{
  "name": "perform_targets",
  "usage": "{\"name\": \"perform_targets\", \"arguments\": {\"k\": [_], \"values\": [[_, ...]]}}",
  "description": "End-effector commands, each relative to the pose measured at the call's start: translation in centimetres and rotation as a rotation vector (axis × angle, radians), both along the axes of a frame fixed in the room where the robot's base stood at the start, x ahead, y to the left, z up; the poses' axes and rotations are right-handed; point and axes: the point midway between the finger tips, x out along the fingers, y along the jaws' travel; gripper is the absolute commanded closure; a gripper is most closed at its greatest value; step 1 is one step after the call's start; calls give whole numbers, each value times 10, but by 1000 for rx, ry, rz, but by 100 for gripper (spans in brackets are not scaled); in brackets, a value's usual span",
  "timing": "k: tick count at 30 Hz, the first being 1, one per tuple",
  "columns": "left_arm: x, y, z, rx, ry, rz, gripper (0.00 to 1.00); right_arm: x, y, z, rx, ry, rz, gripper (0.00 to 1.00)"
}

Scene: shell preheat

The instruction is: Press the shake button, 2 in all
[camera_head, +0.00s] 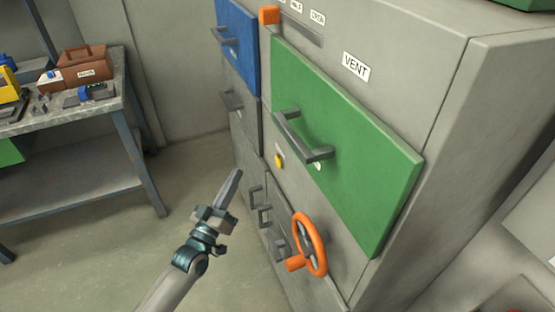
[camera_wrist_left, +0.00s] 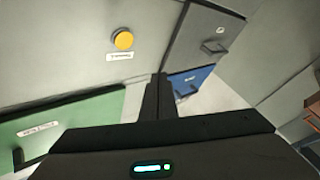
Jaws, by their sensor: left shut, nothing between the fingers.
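A round yellow button (camera_head: 279,161) sits on the grey cabinet front, just left of the green door's handle. In the left wrist view the yellow button (camera_wrist_left: 123,40) shows at the upper left, with a small white label (camera_wrist_left: 120,56) beside it that is too small to read. My left gripper (camera_head: 237,174) is shut and empty, in front of the cabinet and to the left of the button, apart from it. Its fingers (camera_wrist_left: 158,95) show in the left wrist view, below and right of the button. My right gripper is not in view.
The green door (camera_head: 345,150) has a protruding grey handle (camera_head: 301,138). An orange handwheel (camera_head: 311,243) sticks out below the button. A blue panel (camera_head: 238,40) is at the upper left of the cabinet. A workbench (camera_head: 75,120) with tools stands at left. Floor between is clear.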

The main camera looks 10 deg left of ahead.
Motion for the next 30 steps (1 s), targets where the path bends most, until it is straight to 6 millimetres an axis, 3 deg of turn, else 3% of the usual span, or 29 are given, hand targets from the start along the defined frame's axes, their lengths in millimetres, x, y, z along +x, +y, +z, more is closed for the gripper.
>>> {"name": "perform_targets", "arguments": {"k": [14, 30], "values": [[5, -7, 0, 0, 0, 0, 100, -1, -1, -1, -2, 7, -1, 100], [37, -55, 0, -1, 0, 0, 100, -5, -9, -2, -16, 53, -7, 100]]}}
